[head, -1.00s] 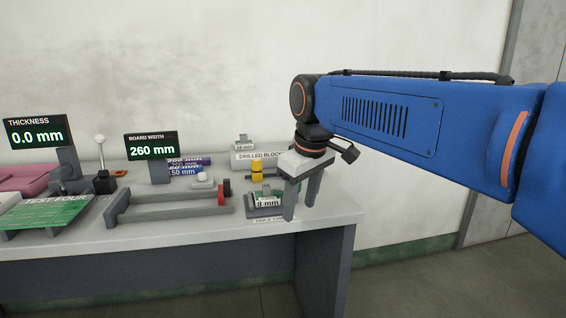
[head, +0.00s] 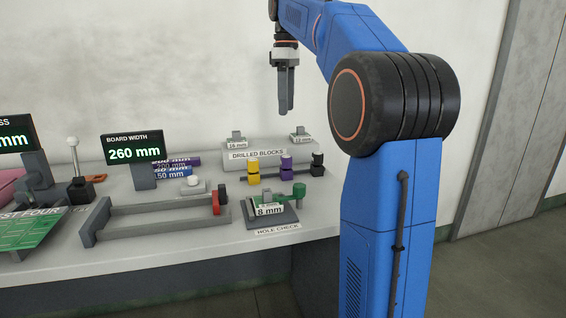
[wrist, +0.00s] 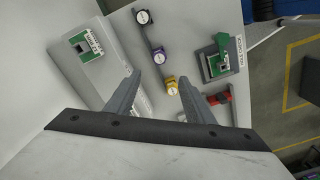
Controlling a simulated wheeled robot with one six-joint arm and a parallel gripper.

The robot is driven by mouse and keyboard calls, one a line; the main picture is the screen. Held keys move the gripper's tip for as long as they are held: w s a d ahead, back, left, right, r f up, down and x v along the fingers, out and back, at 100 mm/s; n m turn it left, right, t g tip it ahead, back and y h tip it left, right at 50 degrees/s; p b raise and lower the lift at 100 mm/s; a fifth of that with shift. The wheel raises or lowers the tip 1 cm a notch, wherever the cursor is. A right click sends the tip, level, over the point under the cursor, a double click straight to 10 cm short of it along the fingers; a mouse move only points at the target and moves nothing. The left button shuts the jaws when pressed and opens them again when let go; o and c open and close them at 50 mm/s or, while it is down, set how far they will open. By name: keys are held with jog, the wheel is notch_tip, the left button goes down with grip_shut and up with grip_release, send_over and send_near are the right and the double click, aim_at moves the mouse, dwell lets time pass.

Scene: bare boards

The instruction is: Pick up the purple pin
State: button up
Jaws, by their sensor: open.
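The purple pin (head: 287,165) stands upright with a white top in a low rack on the bench, between a yellow pin (head: 253,169) and a black pin (head: 317,163). In the wrist view the purple pin (wrist: 158,58) shows from above, ahead of the fingers and between the black pin (wrist: 143,17) and the yellow pin (wrist: 172,85). My gripper (head: 286,110) hangs above the bench, pointing down, well above the pins and apart from them. Its fingers (wrist: 165,85) are spread, with nothing held between them.
The drilled blocks stand (head: 262,155) is behind the pins. The hole check fixture (head: 272,213) with an 8 mm block and green piece is in front. The board width gauge (head: 160,224) stands to the left. The air around my gripper is clear.

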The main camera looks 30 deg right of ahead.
aim_at(286, 156)
notch_tip(286, 156, down, 17)
jog(key=shift+w+f, duration=0.15)
dwell(0.7)
jog(key=c, duration=1.1)
